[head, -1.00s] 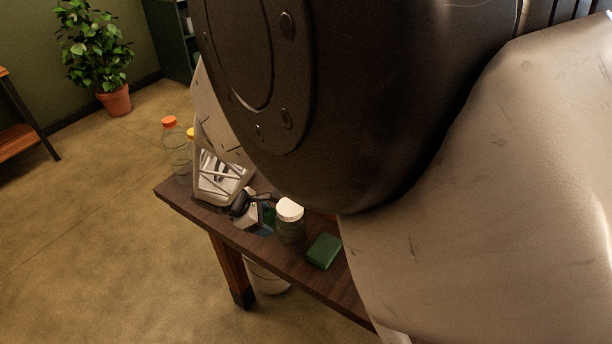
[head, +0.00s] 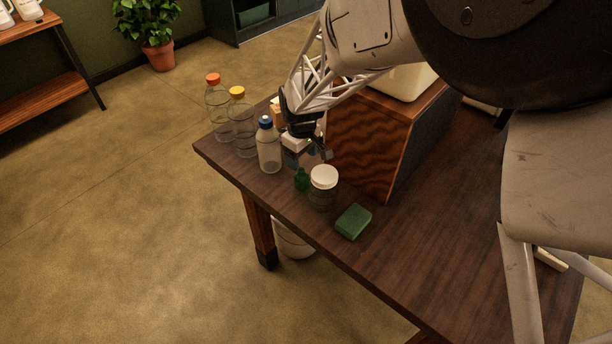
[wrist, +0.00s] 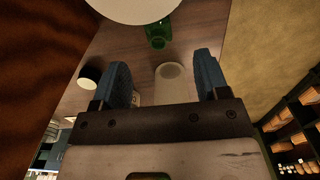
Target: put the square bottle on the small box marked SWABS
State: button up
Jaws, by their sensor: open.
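My gripper (head: 308,157) is open above the table's far-left part, and its blue fingers (wrist: 161,60) show in the wrist view. A small green bottle (head: 302,181) stands just in front of it, and in the wrist view the bottle (wrist: 158,35) lies beyond the fingertips. A frosted bottle with a blue cap (head: 268,152) stands left of my gripper. A pale translucent body (wrist: 172,84) shows between the fingers, not touching them as far as I can see. I cannot tell which bottle is square.
A white-lidded jar (head: 322,189) stands right of the green bottle, with a green sponge (head: 354,222) nearer the front. Orange-capped (head: 217,112) and yellow-capped (head: 243,130) bottles stand at the left edge. A large wooden box (head: 368,142) is right of my gripper.

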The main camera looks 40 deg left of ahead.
aim_at(302, 171)
jog(key=shift+f, duration=1.3)
jog(key=shift+f, duration=0.1)
jog(key=shift+w+f, duration=0.15)
jog(key=shift+f, duration=2.35)
jog(key=c, duration=1.1)
jog(key=shift+r, duration=0.1)
